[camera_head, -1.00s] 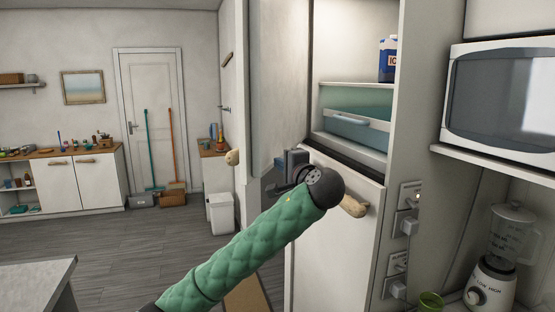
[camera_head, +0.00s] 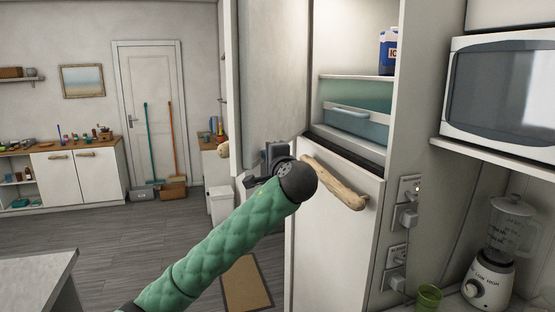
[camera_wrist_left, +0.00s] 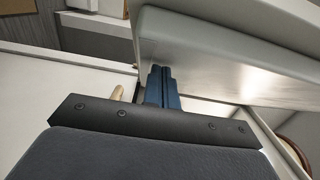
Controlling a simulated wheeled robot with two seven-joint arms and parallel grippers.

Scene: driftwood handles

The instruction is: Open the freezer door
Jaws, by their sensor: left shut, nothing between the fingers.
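The freezer door (camera_head: 272,75) is a tall white panel standing swung open on the left of the cabinet. A pale driftwood knob-like handle end (camera_head: 222,147) shows past its outer edge. The open freezer compartment (camera_head: 355,45) holds a blue-and-white carton (camera_head: 388,52) and teal drawers (camera_head: 352,118). My left gripper (camera_head: 273,156) is at the lower part of the door's inner side, empty. In the left wrist view its blue fingers (camera_wrist_left: 161,86) are together, beside or against the pale door panel (camera_wrist_left: 225,50); contact is unclear. My right gripper is not in view.
Below, a closed white door (camera_head: 335,240) carries a driftwood handle (camera_head: 335,183), close to my left wrist. A microwave (camera_head: 500,95) and blender (camera_head: 497,250) stand right. A grey-topped counter (camera_head: 35,280) is front left; the floor between is mostly clear.

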